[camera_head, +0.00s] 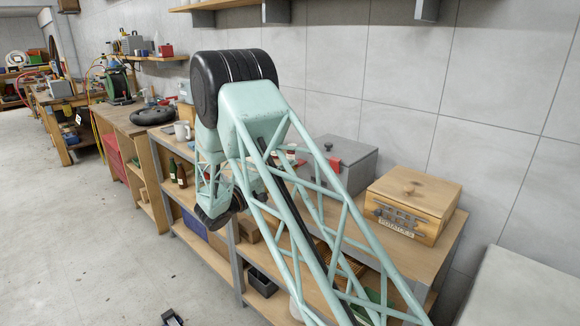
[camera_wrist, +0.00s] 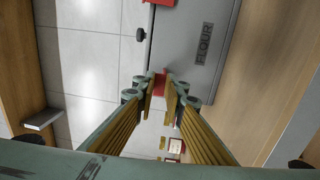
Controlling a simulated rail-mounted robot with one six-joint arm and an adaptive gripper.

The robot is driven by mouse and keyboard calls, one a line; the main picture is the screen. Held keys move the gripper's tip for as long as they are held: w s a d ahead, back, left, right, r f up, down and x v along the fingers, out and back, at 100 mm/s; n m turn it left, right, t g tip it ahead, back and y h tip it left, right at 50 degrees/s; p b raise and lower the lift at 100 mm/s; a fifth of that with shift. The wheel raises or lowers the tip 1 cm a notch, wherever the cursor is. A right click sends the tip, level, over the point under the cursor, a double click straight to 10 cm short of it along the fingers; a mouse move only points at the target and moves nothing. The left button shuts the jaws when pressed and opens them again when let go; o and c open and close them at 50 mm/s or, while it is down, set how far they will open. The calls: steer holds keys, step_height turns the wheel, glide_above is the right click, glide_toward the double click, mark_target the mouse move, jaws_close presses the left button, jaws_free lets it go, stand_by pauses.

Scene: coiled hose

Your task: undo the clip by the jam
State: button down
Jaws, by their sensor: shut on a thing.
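A grey metal box (camera_head: 345,165) with a lid stands on the bench in the head view, partly behind my arm. Its FLOUR lettering shows in the wrist view (camera_wrist: 203,45). One red clip (camera_wrist: 159,2) is at the top edge of the wrist view, away from my fingers. My gripper (camera_wrist: 160,90) is shut on a second red clip (camera_wrist: 160,80) at the box's edge; the fingers hide part of it, and I cannot tell whether it is latched. A small jar with a red and white label (camera_wrist: 175,146), perhaps the jam, shows beyond the fingers on that side.
A wooden box (camera_head: 410,205) stands to the right of the grey box. A tiled wall (camera_head: 400,90) rises close behind the bench, with a shelf above. The floor at left is open.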

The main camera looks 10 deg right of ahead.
steer(key=shift+w+d+f+t+h, duration=0.1)
steer(key=shift+d+f+t+h, duration=0.05)
steer(key=shift+f+t+h, duration=0.85)
steer(key=c, duration=2.6)
jaws_free()
steer(key=shift+c, duration=0.2)
steer(key=shift+f, duration=0.1)
steer(key=v, duration=1.2)
